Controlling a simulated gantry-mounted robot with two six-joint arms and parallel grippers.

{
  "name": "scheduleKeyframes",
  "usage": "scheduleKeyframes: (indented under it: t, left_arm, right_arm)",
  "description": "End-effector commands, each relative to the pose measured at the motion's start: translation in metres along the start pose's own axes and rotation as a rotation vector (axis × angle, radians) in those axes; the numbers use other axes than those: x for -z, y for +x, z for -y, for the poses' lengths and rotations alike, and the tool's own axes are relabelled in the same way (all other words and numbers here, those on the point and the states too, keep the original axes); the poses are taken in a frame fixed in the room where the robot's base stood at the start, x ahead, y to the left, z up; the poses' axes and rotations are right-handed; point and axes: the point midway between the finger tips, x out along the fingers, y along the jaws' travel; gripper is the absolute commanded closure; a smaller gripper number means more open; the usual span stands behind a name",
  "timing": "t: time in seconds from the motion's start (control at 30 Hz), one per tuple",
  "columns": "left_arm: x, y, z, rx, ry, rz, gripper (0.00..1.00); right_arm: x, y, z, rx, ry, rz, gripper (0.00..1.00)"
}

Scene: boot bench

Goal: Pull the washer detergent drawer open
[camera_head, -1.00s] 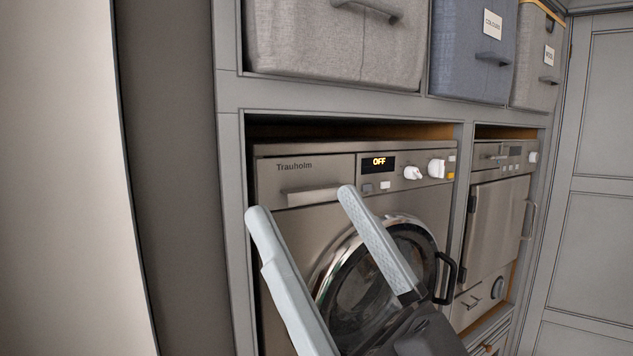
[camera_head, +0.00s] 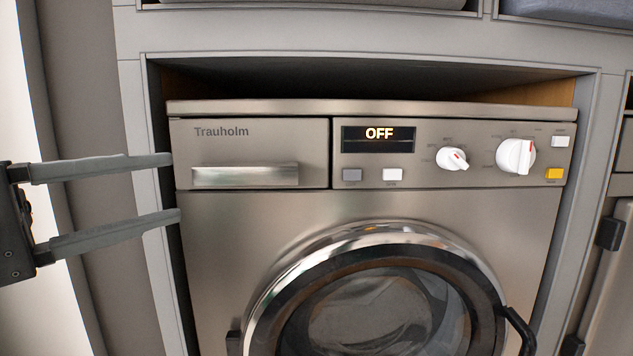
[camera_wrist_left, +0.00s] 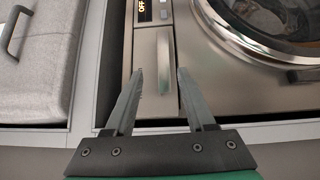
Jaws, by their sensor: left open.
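The washer (camera_head: 215,250) is brushed metal, with its detergent drawer (camera_head: 262,132) at its upper left under the name Trauholm. The drawer front is flush with the panel, so the drawer is closed. Its bar handle (camera_head: 245,177) is pale metal and horizontal. My left gripper (camera_head: 176,188) comes in from the left, open and empty, its fingertips near the washer's left edge, short of the handle in the picture. In the left wrist view the handle (camera_wrist_left: 164,62) appears between the spread fingers of the gripper (camera_wrist_left: 160,72). Contact is not visible. My right gripper is out of view.
The washer sits in a grey cabinet recess (camera_head: 300,45). Right of the drawer are the OFF display (camera_head: 379,139), buttons and two white knobs (camera_head: 516,156). The round door (camera_head: 375,315) lies below, with a dark handle at right. A grey fabric bin (camera_wrist_left: 38,55) shows in the wrist view.

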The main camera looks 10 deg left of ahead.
Motion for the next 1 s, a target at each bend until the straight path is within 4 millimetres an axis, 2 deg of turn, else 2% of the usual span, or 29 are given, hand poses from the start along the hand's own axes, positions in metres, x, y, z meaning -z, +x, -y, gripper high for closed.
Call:
scheduleKeyframes:
  t: [0.07,0.27,0.37,0.7,0.83,1.0]
  left_arm:
    - [0.008,-0.002,0.004,0.025,0.015,-0.033,0.45]
    - [0.008,0.007,0.003,0.027,0.013,-0.031,0.45]
    - [0.007,0.023,0.002,0.028,0.011,-0.027,0.45]
    - [0.009,0.095,0.003,0.028,0.01,-0.026,0.45]
    - [0.01,0.11,0.005,0.026,0.012,-0.028,0.45]
    - [0.01,0.116,0.007,0.025,0.013,-0.029,0.45]
  right_arm:
    - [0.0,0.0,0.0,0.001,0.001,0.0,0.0]
    - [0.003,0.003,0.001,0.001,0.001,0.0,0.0]
    - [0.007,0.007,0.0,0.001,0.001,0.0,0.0]
    - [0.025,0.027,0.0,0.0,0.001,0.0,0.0]
    - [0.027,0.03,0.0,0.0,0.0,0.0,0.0]
    - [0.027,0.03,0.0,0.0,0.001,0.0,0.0]
